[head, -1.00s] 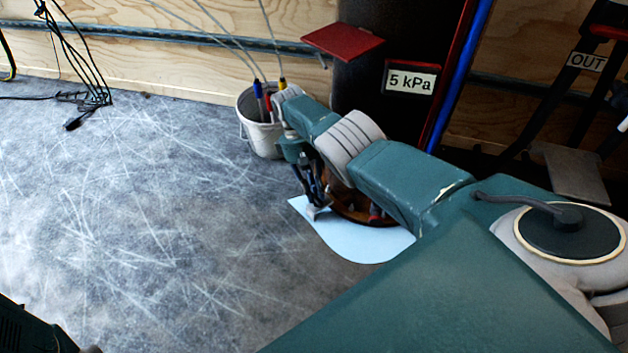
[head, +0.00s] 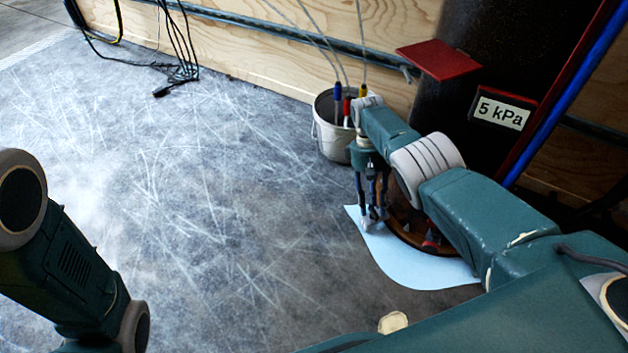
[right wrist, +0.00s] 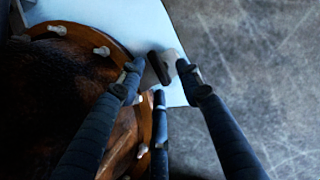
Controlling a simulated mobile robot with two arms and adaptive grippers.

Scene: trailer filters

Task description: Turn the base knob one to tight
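A round brown base (head: 408,238) stands at the foot of the dark column, partly hidden by my right arm. In the right wrist view, small pale knobs (right wrist: 102,51) stick out along its orange-brown rim (right wrist: 122,50). I cannot tell which is base knob one. My right gripper (head: 372,220) points down beside the base, over the pale blue sheet. The right wrist view shows its dark fingers (right wrist: 162,80) apart. A grey block (right wrist: 166,65) shows between the tips; I cannot tell whether it is a knob or a finger pad. My left gripper is out of view.
A white bucket (head: 330,137) with coloured-handled probes stands behind my right gripper. The pale blue sheet (head: 425,272) lies under the base. A red plate (head: 440,58) and a "5 kPa" label (head: 502,113) are near the column.

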